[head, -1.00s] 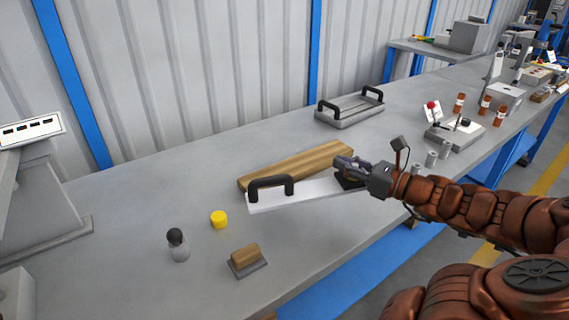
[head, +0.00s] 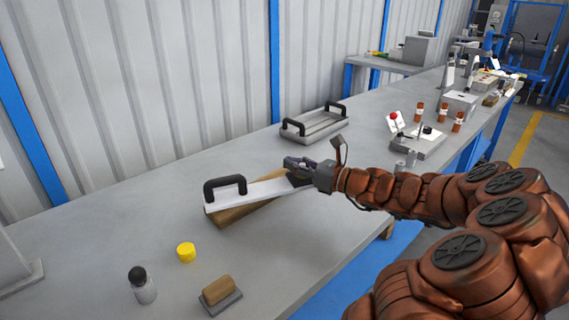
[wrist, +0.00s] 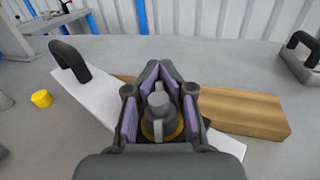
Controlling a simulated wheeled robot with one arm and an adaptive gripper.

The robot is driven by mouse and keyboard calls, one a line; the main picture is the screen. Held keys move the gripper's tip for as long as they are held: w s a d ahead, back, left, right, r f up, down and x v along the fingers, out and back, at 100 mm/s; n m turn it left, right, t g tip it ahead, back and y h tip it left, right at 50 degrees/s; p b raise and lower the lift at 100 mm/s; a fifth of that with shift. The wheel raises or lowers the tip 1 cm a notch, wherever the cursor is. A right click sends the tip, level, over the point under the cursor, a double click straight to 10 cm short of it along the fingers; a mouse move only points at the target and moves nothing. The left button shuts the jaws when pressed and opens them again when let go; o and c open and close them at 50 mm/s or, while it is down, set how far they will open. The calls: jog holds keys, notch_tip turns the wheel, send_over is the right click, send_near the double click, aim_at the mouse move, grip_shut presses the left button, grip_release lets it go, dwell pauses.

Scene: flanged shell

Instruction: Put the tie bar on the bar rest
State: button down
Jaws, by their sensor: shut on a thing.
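The tie bar, a pale flat bar (head: 245,194) with a black handle standing at its left end, lies obliquely across the long wooden block (head: 236,216), which looks like the bar rest. My gripper (head: 296,166) is at the bar's right end and shut on it. In the wrist view the bar (wrist: 88,97) passes behind my gripper (wrist: 160,95), and the wooden block (wrist: 248,110) extends to the right. I cannot tell whether the bar touches the wood.
A grey tray-like frame with two black handles (head: 314,126) stands behind. A yellow cap (head: 186,252), a black-topped bottle (head: 142,285) and a wooden-handled block (head: 220,291) stand front left. Small grey cylinders (head: 411,158) and a fixture with a red knob (head: 425,138) are to the right.

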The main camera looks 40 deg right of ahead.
jog(key=w+d, duration=0.1)
jog(key=w, duration=0.1)
jog(key=w+d, duration=0.1)
jog(key=w, duration=0.4)
jog(key=shift+w+d+f, duration=0.3)
jog(key=shift+d+f, duration=0.05)
jog(key=shift+d, duration=0.05)
jog(key=shift+w+f+b, duration=0.15)
jog(key=shift+f+b, duration=0.1)
jog(key=shift+b, duration=0.05)
jog(key=shift+d+f+b, duration=0.1)
jog(key=shift+f+b, duration=0.25)
jog(key=shift+f, duration=1.15)
jog(key=c, duration=1)
grip_release()
jog(key=p+v, duration=0.1)
jog(key=v, duration=1)
jog(key=shift+s+d, duration=0.1)
jog(key=shift+s, duration=0.4)
